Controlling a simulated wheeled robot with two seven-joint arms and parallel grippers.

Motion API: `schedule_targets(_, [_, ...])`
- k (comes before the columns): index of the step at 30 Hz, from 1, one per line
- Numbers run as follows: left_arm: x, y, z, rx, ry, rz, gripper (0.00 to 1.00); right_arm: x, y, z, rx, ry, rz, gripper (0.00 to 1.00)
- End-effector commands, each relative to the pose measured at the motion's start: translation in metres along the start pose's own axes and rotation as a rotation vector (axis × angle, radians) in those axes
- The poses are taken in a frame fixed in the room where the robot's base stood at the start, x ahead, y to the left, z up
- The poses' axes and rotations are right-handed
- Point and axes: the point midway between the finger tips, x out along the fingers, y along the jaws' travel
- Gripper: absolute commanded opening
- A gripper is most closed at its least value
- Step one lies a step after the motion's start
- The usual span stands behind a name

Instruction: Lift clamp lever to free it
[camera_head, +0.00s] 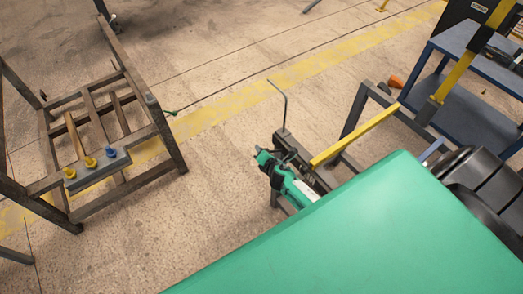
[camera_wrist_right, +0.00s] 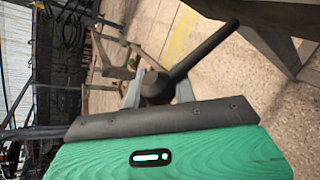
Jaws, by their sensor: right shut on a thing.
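My right gripper (camera_wrist_right: 158,88) is shut on the dark clamp lever (camera_wrist_right: 204,52) in the right wrist view. The lever's thick rounded end sits between the two grey fingers, and its bar slants to the upper right. In the head view, my green and black right gripper (camera_head: 272,160) is beside a dark metal rack frame (camera_head: 318,178), just past the edge of my green body. The lever is too small there to tell apart from the gripper and frame. My left gripper is not in view.
A brown metal rack (camera_head: 125,195) with a grey block and coloured knobs stands at left. A thin bent rod (camera_head: 285,110) rises near my right gripper. A yellow bar (camera_head: 352,137) slants beside it. A blue shelf cart (camera_head: 460,105) stands at upper right. Floor between the racks is clear.

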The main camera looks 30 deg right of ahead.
Motion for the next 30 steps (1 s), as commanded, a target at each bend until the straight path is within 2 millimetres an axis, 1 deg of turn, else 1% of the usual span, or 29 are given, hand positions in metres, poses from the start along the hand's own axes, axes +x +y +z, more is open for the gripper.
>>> schedule_targets(1, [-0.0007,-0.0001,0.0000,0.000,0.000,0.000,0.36,0.0009,-0.0009,0.0067,-0.005,-0.010,-0.004,0.00])
schedule_targets(11, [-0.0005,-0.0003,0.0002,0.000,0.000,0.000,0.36,0.0007,-0.0023,0.0068,-0.005,-0.010,-0.006,0.00])
schedule_targets(12, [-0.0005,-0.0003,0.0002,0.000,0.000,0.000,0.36,0.0007,-0.0025,0.0068,-0.005,-0.010,-0.006,0.29])
schedule_targets(14, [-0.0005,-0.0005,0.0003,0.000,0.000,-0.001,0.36,0.0006,-0.0026,0.0067,-0.005,-0.010,-0.006,0.41])
schedule_targets(15, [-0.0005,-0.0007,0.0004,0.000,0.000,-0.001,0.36,0.0006,-0.0026,0.0065,-0.004,-0.010,-0.006,0.48])
schedule_targets(26, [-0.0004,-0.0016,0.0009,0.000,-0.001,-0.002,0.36,-0.0004,-0.0021,0.0026,-0.002,-0.004,-0.004,0.48])
schedule_targets(30, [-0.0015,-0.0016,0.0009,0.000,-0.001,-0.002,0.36,-0.0077,-0.0024,0.0021,-0.003,-0.003,-0.004,0.48])
